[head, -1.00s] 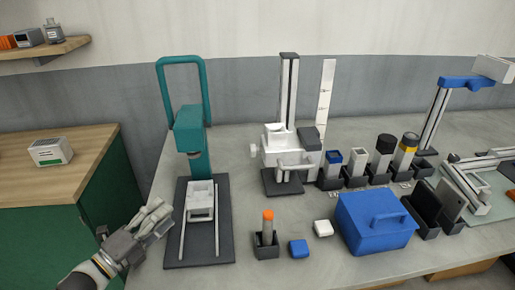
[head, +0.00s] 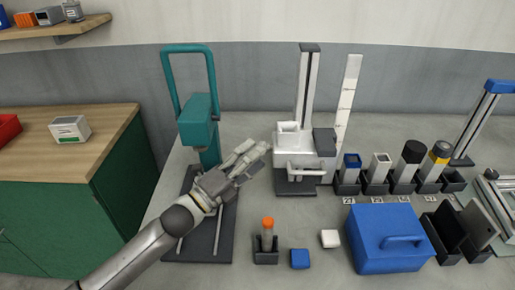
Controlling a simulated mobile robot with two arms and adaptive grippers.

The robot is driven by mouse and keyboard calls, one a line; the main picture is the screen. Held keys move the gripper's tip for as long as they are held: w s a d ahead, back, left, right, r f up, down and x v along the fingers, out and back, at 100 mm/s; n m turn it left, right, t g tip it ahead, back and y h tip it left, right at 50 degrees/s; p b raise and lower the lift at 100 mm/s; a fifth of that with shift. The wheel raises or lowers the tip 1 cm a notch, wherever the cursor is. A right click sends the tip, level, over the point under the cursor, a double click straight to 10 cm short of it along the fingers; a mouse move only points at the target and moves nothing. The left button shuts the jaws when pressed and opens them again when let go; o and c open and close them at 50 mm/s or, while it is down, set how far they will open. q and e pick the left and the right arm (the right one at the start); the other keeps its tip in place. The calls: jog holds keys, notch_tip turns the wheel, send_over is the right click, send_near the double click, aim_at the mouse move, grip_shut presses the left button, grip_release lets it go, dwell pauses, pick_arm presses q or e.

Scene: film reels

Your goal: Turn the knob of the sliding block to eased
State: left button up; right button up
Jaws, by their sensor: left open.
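The sliding block (head: 319,165) is a white carriage on an upright grey column (head: 309,85) at the back of the bench. It has a tray-like top, a dark grey part on its right and a white bar across its front. My left gripper (head: 257,152) is open, with its fingers pointing right, close to the left side of the block. The knob on that side is hidden behind the fingers or too small to make out. I cannot tell whether the fingers touch it. My right gripper is not in view.
A teal press (head: 200,118) stands just behind my left arm. An orange-topped tool (head: 267,232) in a dark holder, a blue block (head: 300,259), a white block (head: 330,238) and a blue box (head: 385,240) lie in front. Several dark holders line the right.

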pick_arm(q)
jog(key=shift+x, duration=1)
jog(key=c, duration=1)
jog(key=n+g+y+p, duration=0.2)
jog(key=n+p, duration=0.1)
jog(key=p, duration=0.9)
jog(key=r+n+g+y+p, duration=0.1)
jog(key=n+g+y+p, duration=0.2)
jog(key=p, duration=0.9)
jog(key=shift+w+r+n+g, duration=0.2)
jog(key=shift+n+g, duration=0.1)
jog(key=shift+n, duration=0.4)
jog(key=shift+s, duration=0.1)
jog(key=o, duration=1)
